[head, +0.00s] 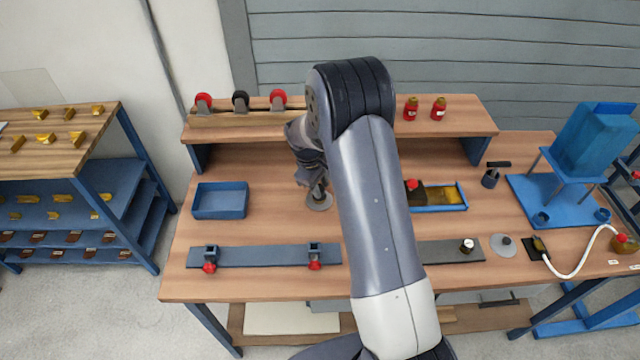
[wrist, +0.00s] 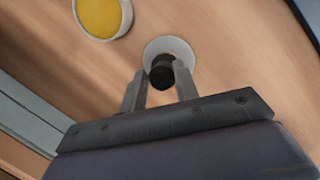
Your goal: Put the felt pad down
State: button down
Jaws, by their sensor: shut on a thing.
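The felt pad (head: 319,203) shows as a pale grey disc with a dark knob on top. It is below my gripper (head: 315,186), over the wooden bench left of centre. In the wrist view my gripper (wrist: 161,72) is shut on the black knob, and the felt pad's pale rim (wrist: 183,47) shows around it. The disc looks level and close to the bench top. I cannot tell whether it touches the wood. My arm hides the middle of the bench in the head view.
A blue bin (head: 221,200) is to the left. A grey strip with red-knobbed clamps (head: 264,256) lies in front. A blue tray (head: 453,196) and another grey disc (head: 503,246) are to the right. A round yellow-filled dish (wrist: 101,16) shows in the wrist view.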

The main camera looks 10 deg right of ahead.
jog(key=shift+f, duration=0.2)
jog(key=c, duration=1.1)
grip_release()
jog(key=shift+r, duration=0.1)
jog(key=shift+o, duration=0.2)
jog(key=b+v, duration=0.1)
jog(key=v, duration=1.1)
jog(key=p+x, duration=0.1)
jog(key=x, duration=1)
jog(key=shift+d+f, duration=0.1)
jog(key=shift+f, duration=0.25)
jog(key=shift+d+b+v, duration=0.2)
jog(key=shift+v, duration=0.7)
jog(key=shift+d+b+v, duration=0.15)
jog(key=shift+d+v, duration=0.05)
jog(key=shift+v, duration=0.7)
